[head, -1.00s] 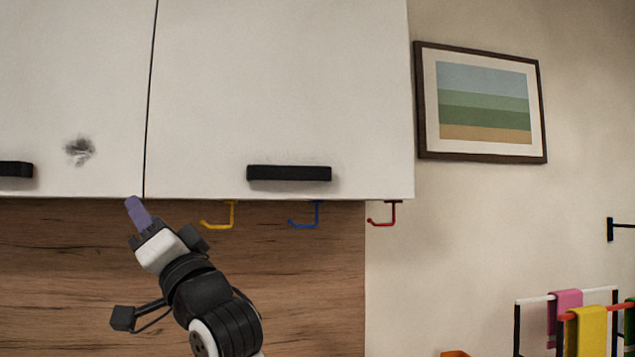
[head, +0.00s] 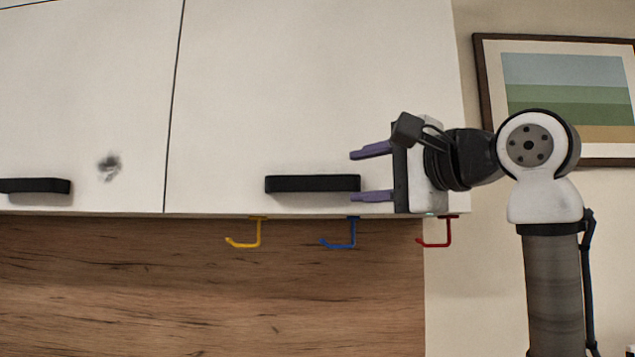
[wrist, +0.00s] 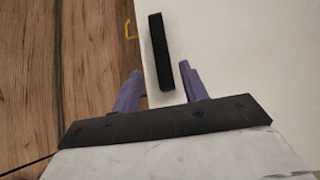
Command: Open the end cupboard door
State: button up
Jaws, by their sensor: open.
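The end cupboard door (head: 300,90) is the white right-hand door and looks shut. Its black bar handle (head: 312,184) lies level near the bottom edge; it also shows in the wrist view (wrist: 160,52). My gripper (head: 371,173) is open, with purple fingers pointing left at the handle's right end. In the head view one finger is above the handle's line and one below.
A yellow hook (head: 246,236), a blue hook (head: 342,238) and a red hook (head: 437,235) hang under the cupboard, close below my gripper. The neighbouring door (head: 80,100) has its own handle (head: 35,185). A framed picture (head: 565,80) hangs at right, partly behind my arm.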

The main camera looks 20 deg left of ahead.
aim_at(314, 183)
jog(key=p+x, duration=0.4)
jog(key=x, duration=0.7)
jog(key=shift+w+a, duration=0.25)
jog(key=shift+a, duration=0.25)
grip_shut()
